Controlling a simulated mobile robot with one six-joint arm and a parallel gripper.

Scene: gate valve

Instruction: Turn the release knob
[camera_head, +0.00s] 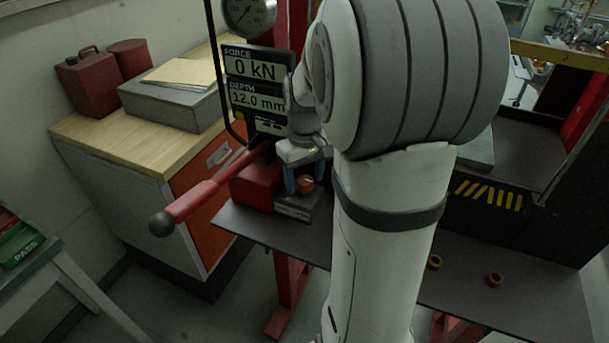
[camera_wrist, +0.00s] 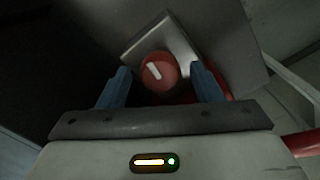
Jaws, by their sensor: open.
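The release knob (camera_head: 305,184) is a small red knob on a grey block (camera_head: 296,208) at the front of the press. In the wrist view the red knob (camera_wrist: 159,72) shows a white mark on its face and sits on a light metal plate (camera_wrist: 181,42). My gripper (camera_head: 304,186) points down over the knob with its blue fingers apart. In the wrist view my gripper (camera_wrist: 160,86) is open, with one finger on each side of the knob. Whether the fingers touch the knob cannot be told.
A red lever (camera_head: 210,193) with a dark ball end sticks out left of the knob. A display (camera_head: 257,88) reads 0 kN and 12.0 mm, below a round gauge (camera_head: 249,14). Two orange rings (camera_head: 494,279) (camera_head: 435,262) lie on the dark table. A wooden-topped cabinet (camera_head: 130,146) stands left.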

